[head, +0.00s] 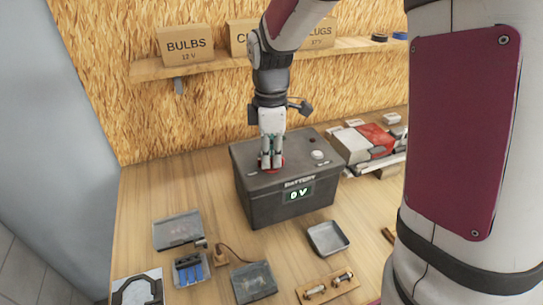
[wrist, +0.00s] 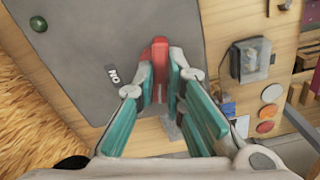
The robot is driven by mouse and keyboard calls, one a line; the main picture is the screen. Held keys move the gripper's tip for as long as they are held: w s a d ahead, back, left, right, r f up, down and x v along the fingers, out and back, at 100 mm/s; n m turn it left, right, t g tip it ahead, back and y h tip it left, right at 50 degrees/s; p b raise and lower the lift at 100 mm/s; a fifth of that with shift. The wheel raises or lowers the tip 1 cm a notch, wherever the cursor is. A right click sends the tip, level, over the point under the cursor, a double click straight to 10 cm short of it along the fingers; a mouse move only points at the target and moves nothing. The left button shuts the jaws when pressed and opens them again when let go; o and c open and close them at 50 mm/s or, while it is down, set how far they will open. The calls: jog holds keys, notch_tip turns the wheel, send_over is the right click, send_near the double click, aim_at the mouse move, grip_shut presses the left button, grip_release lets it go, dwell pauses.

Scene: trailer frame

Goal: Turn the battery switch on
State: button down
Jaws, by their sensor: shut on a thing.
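The battery (head: 265,211) is a dark grey box on the wooden bench, with a small display on its front that reads "0 V". The red battery switch (head: 281,167) sits on its top near the left front. My gripper (head: 270,164) points down at the switch from above. In the wrist view, the teal-padded fingers of my gripper (wrist: 162,88) are shut on the red switch handle (wrist: 160,60), one on each side. The "ON" label (wrist: 113,75) on the grey top is beside the handle, to the left. The base of the switch is hidden by the fingers.
A pale knob (head: 317,155) stands on the battery's top right. Metal trays (head: 178,231), a holder with blue cells (head: 188,271) and a small tray (head: 327,238) lie in front. A red and white box (head: 370,140) is at right. A shelf with boxes (head: 186,45) runs behind.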

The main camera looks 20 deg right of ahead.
jog(key=shift+m, duration=0.9)
